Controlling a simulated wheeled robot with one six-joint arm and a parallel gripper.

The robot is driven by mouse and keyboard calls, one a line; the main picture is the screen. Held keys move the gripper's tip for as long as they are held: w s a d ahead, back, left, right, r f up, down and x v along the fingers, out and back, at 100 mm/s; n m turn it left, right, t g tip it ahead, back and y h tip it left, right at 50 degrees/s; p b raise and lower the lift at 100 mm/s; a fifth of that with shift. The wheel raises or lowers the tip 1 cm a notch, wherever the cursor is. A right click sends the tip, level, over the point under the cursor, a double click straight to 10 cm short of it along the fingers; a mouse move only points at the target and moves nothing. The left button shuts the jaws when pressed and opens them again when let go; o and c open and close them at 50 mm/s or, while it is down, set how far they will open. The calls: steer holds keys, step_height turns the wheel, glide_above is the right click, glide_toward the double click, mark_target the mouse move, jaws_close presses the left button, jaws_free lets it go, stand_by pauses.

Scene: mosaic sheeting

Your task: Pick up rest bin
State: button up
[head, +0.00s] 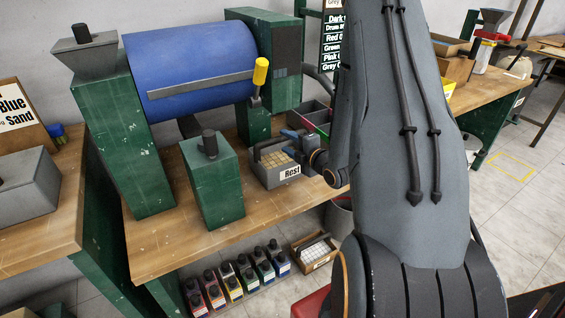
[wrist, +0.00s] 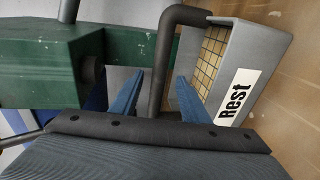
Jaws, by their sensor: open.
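The rest bin (head: 266,177) is a small grey box with a white "Rest" label, standing on the wooden bench in the head view. Tan mosaic tile sheets show inside it. In the wrist view the bin (wrist: 262,50) appears turned sideways at the upper right, with its dark bent handle (wrist: 160,60). My gripper (head: 294,146) is at the bin's right in the head view. In the wrist view its two blue fingers (wrist: 157,98) are apart, with the handle between them in the picture. Whether either finger touches the handle cannot be told.
A green block (head: 213,182) with a dark knob stands left of the bin. A blue drum (head: 190,70) on green supports, with a yellow-handled lever (head: 260,72), rises behind. Another grey bin (head: 308,113) sits behind my gripper. Colored bottles (head: 235,283) stand on the shelf below.

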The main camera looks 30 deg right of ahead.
mark_target(284, 139)
steer(key=x, duration=0.4)
steer(key=shift+d, duration=0.1)
steer(key=shift+c, duration=0.5)
jaws_close()
